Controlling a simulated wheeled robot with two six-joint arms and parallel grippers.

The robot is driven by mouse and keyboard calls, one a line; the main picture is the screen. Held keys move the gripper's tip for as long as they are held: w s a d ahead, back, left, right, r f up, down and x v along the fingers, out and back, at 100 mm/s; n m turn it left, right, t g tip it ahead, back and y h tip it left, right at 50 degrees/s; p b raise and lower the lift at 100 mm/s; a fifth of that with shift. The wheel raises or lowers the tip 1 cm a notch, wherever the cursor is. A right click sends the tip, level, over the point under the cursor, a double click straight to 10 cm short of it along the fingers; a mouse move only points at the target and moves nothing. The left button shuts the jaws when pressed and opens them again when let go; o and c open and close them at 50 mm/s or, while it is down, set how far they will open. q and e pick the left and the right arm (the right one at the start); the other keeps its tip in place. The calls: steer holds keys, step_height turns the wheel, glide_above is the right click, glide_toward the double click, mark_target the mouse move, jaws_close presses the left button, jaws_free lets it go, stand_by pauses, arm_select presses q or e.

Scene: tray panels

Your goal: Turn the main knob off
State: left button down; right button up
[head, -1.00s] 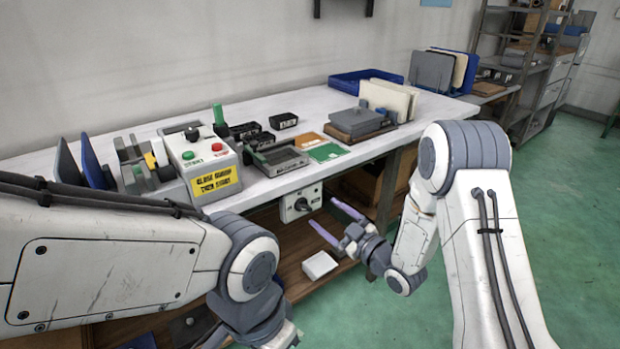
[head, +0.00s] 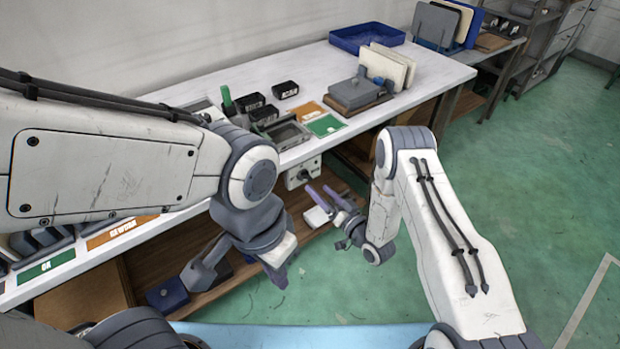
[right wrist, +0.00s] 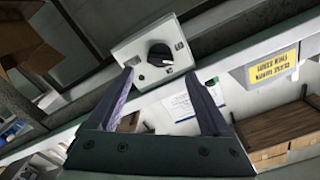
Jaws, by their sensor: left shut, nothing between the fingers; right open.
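The main knob (head: 303,175) is a black rotary knob on a white box (head: 289,181) fixed below the table's front edge. In the right wrist view the knob (right wrist: 160,56) shows on the white box (right wrist: 128,50), with small labels I cannot read. My right gripper (head: 317,188) has two purple fingers, open and empty, close in front of the knob. In the right wrist view its fingertips (right wrist: 158,80) lie either side of the knob; no touch is visible. My left gripper (head: 197,275) is shut and empty, low in front of the lower shelf.
The white table (head: 300,62) carries a grey tray (head: 287,133), black bins (head: 264,113), a green card (head: 324,125) and a blue crate (head: 366,38). A lower shelf (head: 240,272) runs beneath. A yellow sign (right wrist: 273,65) shows in the right wrist view. Green floor at right is clear.

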mark_target(308, 179)
steer(key=x, duration=0.6)
steer(key=shift+s, duration=0.1)
jaws_close()
steer(key=shift+n, duration=0.3)
steer(key=n+b, duration=0.1)
steer(key=n, duration=0.2)
steer(key=shift+n+b, duration=0.45)
steer(key=shift+n, duration=0.95)
